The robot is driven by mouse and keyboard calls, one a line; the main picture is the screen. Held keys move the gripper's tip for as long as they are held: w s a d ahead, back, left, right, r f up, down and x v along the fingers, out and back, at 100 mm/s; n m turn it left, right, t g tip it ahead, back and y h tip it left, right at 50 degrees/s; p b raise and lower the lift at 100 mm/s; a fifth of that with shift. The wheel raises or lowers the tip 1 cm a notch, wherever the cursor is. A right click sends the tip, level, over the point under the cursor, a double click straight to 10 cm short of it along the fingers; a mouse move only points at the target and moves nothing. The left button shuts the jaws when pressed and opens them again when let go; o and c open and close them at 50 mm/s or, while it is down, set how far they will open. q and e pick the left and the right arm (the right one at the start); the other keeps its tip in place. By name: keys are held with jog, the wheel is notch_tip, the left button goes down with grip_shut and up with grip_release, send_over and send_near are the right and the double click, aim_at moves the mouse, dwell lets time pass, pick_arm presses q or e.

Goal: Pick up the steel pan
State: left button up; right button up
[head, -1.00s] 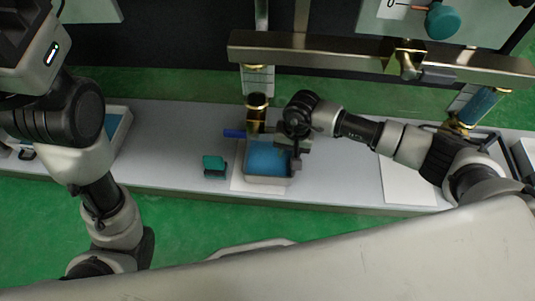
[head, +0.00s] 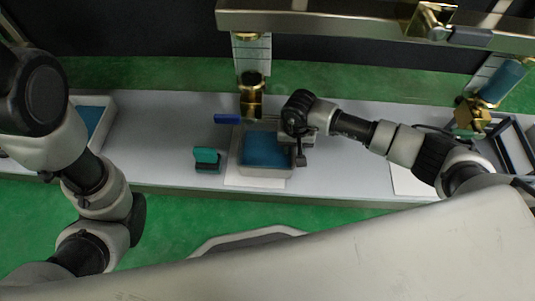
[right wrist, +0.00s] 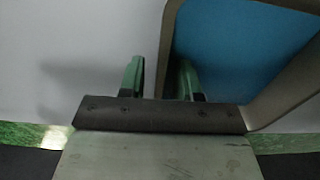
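The steel pan (head: 266,172) is a shallow rectangular tray with blue inside, resting on the grey bench in the head view. My right gripper (head: 300,156) is at the pan's right edge. In the right wrist view, the open right gripper (right wrist: 160,80) has one green finger outside the pan wall and the other on its blue inner side. The pan's rim (right wrist: 170,40) runs between the fingers, with gaps beside it. My left arm shows at the left of the head view, but its gripper cannot be made out.
A teal block-like item (head: 207,159) stands left of the pan. A brass fitting (head: 251,95) and blue handle (head: 227,119) are just behind it. A metal beam (head: 340,24) crosses above the bench. Another blue-filled tray (head: 108,116) is at the left.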

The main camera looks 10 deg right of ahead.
notch_tip(320, 180, down, 2)
jog(key=shift+f+b, duration=0.1)
jog(key=shift+b, duration=0.2)
grip_shut()
jog(key=shift+r, duration=0.35)
